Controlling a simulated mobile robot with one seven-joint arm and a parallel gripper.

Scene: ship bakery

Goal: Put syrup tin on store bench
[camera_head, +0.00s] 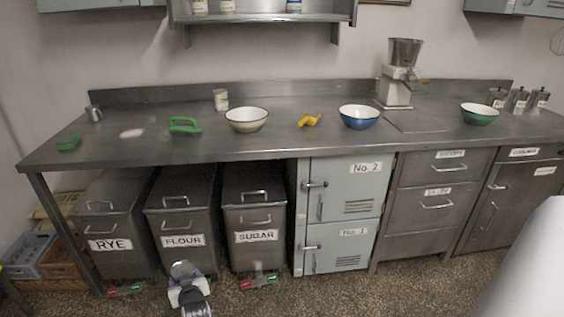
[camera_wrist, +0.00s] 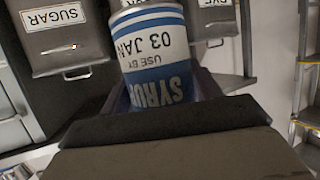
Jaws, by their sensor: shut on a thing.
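The syrup tin (camera_wrist: 152,60) is a blue and white can with a "SYRUP" label and a "USE BY 03 JAN" band. In the wrist view it sits between the dark fingers of my gripper (camera_wrist: 165,105), which is shut on it. In the head view my gripper (camera_head: 187,284) is low, in front of the flour bin and below the bench top; the tin is hard to make out there. A long steel bench (camera_head: 300,146) runs along the wall. No label in view names it as the store bench.
On the bench stand a cream bowl (camera_head: 246,120), a blue bowl (camera_head: 359,118), a green bowl (camera_head: 479,114), a small tin (camera_head: 221,100), a green-handled tool (camera_head: 184,125) and a grinder (camera_head: 400,75). Rye, flour and sugar bins (camera_head: 254,215) stand underneath.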

